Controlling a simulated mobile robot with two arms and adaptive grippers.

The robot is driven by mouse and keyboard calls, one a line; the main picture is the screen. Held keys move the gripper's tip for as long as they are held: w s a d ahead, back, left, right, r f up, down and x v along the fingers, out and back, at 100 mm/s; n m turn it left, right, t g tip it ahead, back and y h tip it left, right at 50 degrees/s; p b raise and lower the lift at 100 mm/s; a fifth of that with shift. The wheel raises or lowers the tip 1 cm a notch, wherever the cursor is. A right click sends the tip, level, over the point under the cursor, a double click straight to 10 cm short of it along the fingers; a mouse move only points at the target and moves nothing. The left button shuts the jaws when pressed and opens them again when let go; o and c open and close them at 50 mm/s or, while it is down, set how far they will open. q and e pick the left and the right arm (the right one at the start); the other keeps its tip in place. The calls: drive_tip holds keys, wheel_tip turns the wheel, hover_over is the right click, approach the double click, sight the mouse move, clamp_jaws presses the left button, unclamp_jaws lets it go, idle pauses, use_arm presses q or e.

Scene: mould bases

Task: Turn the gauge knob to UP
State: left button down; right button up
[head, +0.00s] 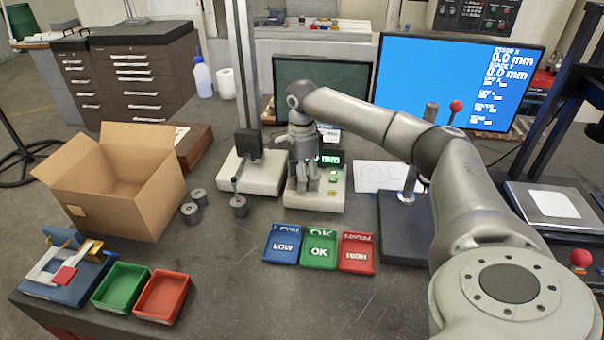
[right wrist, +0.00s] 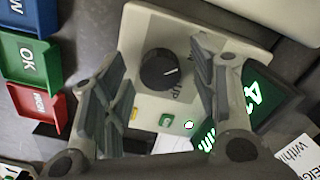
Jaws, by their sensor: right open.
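The gauge box (head: 315,195) is a pale unit on the bench in the head view, with a lit green display (head: 331,158) partly behind my arm. Its black round knob (right wrist: 159,69) shows in the right wrist view, with a white mark pointing right in the picture. The UP label (right wrist: 178,92) is below and right of the knob. My right gripper (head: 303,182) is over the gauge box in the head view. In the right wrist view the right gripper (right wrist: 160,82) is open, one finger on each side of the knob; contact cannot be told. My left gripper is out of view.
Blue LOW (head: 284,246), green OK (head: 320,251) and red HIGH (head: 356,255) trays lie in front of the gauge box. A stand with a pale base (head: 255,175) is to its left. An open cardboard box (head: 120,200) and small grey cylinders (head: 191,213) are farther left.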

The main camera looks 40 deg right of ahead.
drive_tip(key=c, duration=1)
drive_tip(key=shift+c, duration=0.2)
